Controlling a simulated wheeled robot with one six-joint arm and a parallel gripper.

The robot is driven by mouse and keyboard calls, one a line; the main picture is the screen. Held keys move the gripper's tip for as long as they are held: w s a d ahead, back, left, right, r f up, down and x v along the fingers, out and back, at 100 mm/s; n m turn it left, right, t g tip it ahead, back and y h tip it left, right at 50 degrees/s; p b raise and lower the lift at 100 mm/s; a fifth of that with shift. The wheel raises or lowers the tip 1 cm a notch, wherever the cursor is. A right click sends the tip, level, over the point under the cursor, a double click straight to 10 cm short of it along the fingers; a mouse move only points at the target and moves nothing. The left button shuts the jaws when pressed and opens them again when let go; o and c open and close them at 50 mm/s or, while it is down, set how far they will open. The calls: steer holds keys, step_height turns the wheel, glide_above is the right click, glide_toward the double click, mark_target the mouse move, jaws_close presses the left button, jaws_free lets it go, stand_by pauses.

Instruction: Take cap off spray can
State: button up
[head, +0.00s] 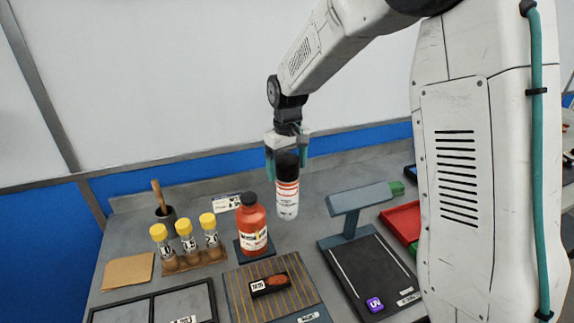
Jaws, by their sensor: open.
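The spray can (287,203) stands upright on the grey bench in the head view, white with red bands and dark print. Its black cap (287,163) is on top of it. My gripper (287,168) points down over the can from above. Its two teal fingers are open, one on each side of the cap. Whether either finger touches the cap cannot be told from here.
An orange bottle (252,225) with a dark cap stands close to the can's left. A rack (196,262) of yellow-capped vials is further left. A blue-grey stand (358,200) is to the right, with a red tray (402,222) beyond it.

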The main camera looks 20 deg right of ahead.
steer(key=c, duration=1)
steer(key=shift+c, duration=0.2)
steer(key=shift+r, duration=0.15)
